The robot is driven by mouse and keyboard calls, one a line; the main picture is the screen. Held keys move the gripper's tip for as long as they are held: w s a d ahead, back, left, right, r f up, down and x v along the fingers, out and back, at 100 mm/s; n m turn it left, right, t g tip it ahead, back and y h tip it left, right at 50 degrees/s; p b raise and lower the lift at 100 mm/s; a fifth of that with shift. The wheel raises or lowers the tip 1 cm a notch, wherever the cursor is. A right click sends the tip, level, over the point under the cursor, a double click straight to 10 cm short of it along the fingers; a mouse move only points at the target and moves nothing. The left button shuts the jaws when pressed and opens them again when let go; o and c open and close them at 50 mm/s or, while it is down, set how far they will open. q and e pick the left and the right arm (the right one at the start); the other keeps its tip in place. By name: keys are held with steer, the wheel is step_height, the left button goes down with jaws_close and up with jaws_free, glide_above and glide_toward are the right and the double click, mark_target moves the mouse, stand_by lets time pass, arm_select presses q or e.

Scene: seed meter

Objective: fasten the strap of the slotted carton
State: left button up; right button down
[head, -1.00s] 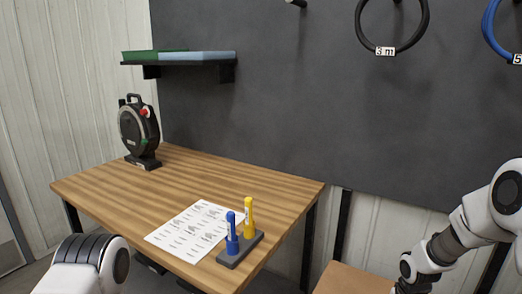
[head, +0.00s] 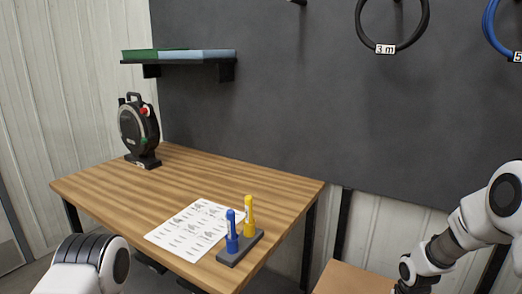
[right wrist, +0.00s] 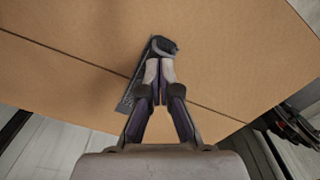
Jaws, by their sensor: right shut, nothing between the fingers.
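In the right wrist view a brown cardboard carton (right wrist: 75,52) fills most of the picture, with a thin dark seam running diagonally across it. A dark strap piece (right wrist: 128,98) with a rounded grey-black end lies on the carton across the seam. My right gripper (right wrist: 160,64) is shut and empty, its fingertips at the strap's upper end. I cannot tell whether they touch it. In the head view a brown surface (head: 352,281) shows at the bottom edge beside my right arm; I cannot tell whether it is the carton. My left gripper is out of view.
A wooden table (head: 130,190) carries a black reel (head: 138,132), a printed sheet (head: 187,232) and a grey holder (head: 240,250) with a blue marker (head: 231,232) and a yellow marker (head: 249,215). Cable loops (head: 393,48) hang on the dark wall panel. A shelf (head: 180,58) is at upper left.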

steer(key=shift+f, duration=0.5)
stand_by(0.3)
stand_by(0.4)
step_height(320, 180, up, 7)
steer(key=p, duration=0.6)
